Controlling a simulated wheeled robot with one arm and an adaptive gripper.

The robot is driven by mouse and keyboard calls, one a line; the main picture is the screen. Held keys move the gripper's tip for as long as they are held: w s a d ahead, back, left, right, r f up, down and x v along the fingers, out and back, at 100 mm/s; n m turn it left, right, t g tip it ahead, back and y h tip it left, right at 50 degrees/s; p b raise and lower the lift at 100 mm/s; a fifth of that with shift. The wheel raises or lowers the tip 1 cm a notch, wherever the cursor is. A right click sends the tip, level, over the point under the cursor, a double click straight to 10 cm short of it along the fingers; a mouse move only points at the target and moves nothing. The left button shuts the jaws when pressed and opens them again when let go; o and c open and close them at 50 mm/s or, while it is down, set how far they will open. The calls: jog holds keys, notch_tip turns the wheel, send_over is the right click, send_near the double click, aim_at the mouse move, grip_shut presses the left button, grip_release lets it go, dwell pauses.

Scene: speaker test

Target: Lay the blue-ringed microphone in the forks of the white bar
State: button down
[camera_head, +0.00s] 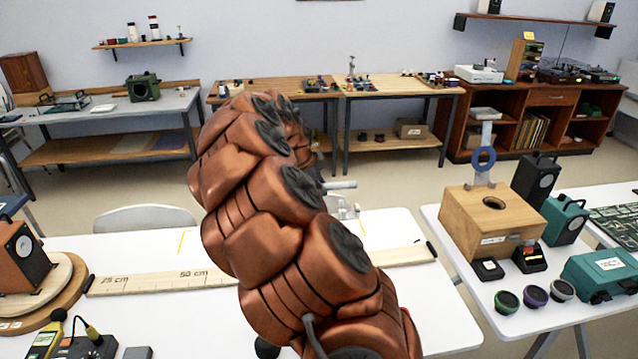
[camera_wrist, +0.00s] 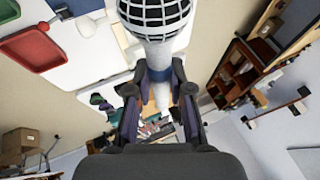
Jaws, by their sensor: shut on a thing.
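A microphone (camera_wrist: 155,45) with a round dark mesh head and a pale body fills the top middle of the wrist view. My gripper (camera_wrist: 160,80) is shut on its body, a finger on each side; the mesh head sticks out beyond the fingers. A long pale bar (camera_head: 180,281) marked 25 cm and 50 cm lies along the white table. A small grey forked piece (camera_head: 345,208) shows right of my arm, with a pale rod (camera_head: 340,185) above it; whether it belongs to the bar is unclear.
A wooden box (camera_head: 490,222) with a hole stands on the right table, an upright blue ring (camera_head: 485,159) at its back. Dark and teal speakers and several ringed round pieces stand around it. A speaker on a round wooden board (camera_head: 65,300) stands at left.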

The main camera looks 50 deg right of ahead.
jog(key=shift+f+b, duration=1.3)
jog(key=shift+f, duration=2.3)
jog(key=shift+a+b, duration=0.15)
jog(key=shift+b, duration=0.2)
jog(key=shift+f, duration=0.25)
jog(key=c, duration=1)
grip_release()
jog(key=shift+o, duration=0.2)
